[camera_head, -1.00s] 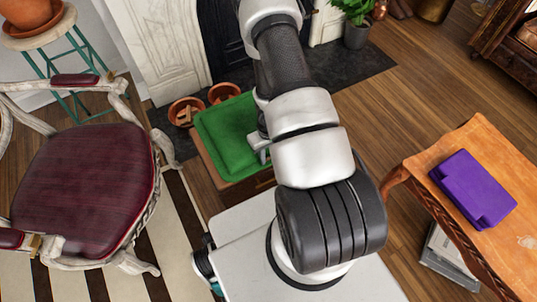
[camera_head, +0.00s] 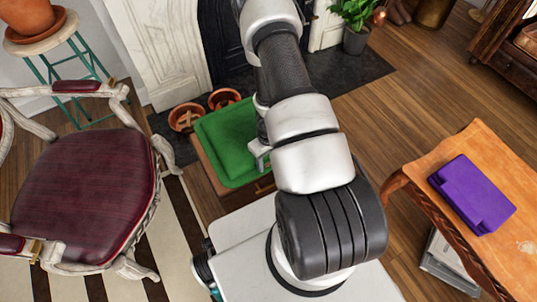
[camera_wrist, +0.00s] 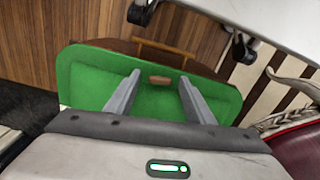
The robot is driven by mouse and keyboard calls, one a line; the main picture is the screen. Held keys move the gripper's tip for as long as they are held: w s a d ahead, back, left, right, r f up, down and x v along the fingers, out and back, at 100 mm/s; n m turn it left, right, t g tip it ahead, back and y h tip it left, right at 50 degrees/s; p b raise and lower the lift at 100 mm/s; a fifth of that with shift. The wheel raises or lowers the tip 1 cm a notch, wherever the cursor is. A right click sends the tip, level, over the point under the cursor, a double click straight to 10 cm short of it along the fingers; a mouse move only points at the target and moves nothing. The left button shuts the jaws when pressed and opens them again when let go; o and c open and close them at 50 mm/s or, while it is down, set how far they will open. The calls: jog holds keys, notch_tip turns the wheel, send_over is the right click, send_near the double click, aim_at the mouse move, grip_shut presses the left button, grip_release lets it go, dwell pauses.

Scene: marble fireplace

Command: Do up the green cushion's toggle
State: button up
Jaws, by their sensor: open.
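The green cushion (camera_head: 228,138) lies flat on a low wooden piece in front of the fireplace; my arm hides its right part in the head view. In the wrist view the cushion (camera_wrist: 80,80) spreads below my gripper (camera_wrist: 160,77). A small brown toggle (camera_wrist: 160,80) shows near the cushion's edge, between my two grey fingers in the picture. The fingers are apart, with green showing on both sides of the toggle. I cannot tell how high the fingertips are above it, nor make out any loop.
A dark red chair (camera_head: 85,195) stands at the left. Two terracotta pots (camera_head: 187,117) sit behind the cushion on the dark hearth. A wooden table (camera_head: 440,155) with a purple object (camera_head: 472,195) stands at the right. Wooden floor (camera_head: 400,110) is clear between.

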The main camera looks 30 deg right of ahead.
aim_at(269, 163)
notch_tip(269, 163, up, 17)
jog(key=p, duration=1)
jog(key=shift+r, duration=0.15)
